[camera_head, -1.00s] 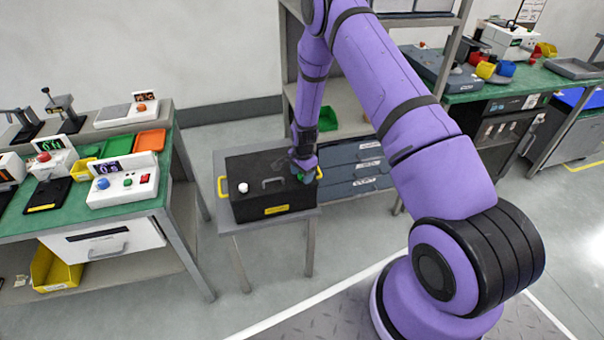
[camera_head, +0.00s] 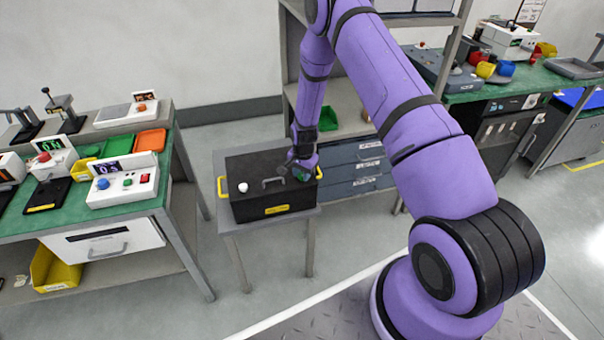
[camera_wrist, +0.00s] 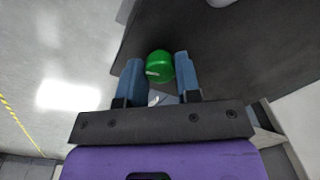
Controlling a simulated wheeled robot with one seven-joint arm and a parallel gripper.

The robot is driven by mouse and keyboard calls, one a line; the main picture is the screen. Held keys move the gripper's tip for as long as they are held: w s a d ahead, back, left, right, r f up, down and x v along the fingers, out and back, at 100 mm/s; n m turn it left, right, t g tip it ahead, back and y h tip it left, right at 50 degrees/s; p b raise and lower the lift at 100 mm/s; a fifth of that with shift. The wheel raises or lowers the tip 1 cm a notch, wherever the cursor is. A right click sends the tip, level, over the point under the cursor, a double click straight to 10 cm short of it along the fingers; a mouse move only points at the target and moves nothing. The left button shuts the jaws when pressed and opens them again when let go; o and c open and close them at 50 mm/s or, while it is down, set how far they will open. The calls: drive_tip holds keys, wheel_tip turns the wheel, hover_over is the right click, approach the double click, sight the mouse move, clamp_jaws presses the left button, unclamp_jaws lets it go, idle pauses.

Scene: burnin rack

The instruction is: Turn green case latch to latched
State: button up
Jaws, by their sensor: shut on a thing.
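The black case (camera_head: 268,208) stands on a small grey table, with a yellow handle at each end, a grey lid handle and a yellow label on its front. The green case latch (camera_wrist: 160,66) is a round green knob with a pale pointer mark, at the case's right end. My gripper (camera_wrist: 158,72) is shut on the latch, with a blue finger on either side of it. In the head view my gripper (camera_head: 302,172) hides most of the latch. A white knob (camera_head: 243,188) is on the case's left part.
The small grey table (camera_head: 228,224) stands between a green-topped bench (camera_head: 60,222) at left and a shelf rack with grey drawers (camera_head: 356,170) behind. Floor to the left of the small table is clear.

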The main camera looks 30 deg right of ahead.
drive_tip(key=n, duration=1.1)
drive_tip(key=shift+n+g, duration=0.3)
drive_tip(key=shift+n, duration=1.5)
drive_tip(key=o, duration=0.9)
drive_tip(key=shift+o, duration=0.2)
drive_tip(key=shift+r, duration=0.1)
wheel_tip(320, 180, up, 11)
drive_tip(key=shift+d+f, duration=0.2)
drive_tip(key=shift+d, duration=0.05)
